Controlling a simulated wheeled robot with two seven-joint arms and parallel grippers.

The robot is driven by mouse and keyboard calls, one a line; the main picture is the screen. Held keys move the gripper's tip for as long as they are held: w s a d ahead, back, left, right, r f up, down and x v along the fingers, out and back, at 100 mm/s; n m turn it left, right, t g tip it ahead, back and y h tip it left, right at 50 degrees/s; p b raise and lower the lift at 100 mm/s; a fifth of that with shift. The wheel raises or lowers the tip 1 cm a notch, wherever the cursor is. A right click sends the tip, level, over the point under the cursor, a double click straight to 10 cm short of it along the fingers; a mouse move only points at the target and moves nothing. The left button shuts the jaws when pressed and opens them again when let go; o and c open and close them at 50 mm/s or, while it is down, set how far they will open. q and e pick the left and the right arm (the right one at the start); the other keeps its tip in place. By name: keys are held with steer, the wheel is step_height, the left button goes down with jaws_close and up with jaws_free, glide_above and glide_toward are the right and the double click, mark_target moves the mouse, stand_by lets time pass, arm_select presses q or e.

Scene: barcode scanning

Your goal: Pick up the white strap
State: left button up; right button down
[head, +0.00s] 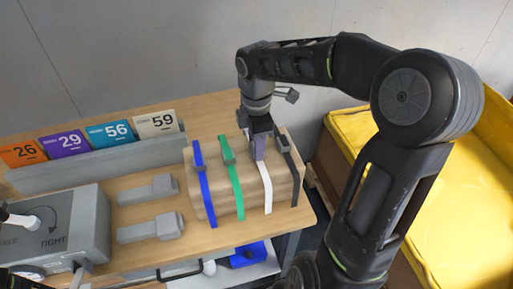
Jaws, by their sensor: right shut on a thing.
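The white strap (267,190) runs over the front of a wooden block (223,203) on the table. It is between the green strap and the dark strap. My right gripper (259,148) points down from above and is shut on the top end of the white strap. The strap's buckle is mostly hidden by the fingers. The lower part of the strap still lies along the block's front.
A blue strap (204,185), a green strap (233,180) and a dark strap (290,165) cross the same block. Numbered cards stand in a grey holder (100,158) at the back left. A grey device (60,225) sits at the left. Yellow containers (440,225) stand right of the table.

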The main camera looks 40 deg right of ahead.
step_height(320, 180, up, 18)
steer(key=p, duration=0.7)
stand_by(1.3)
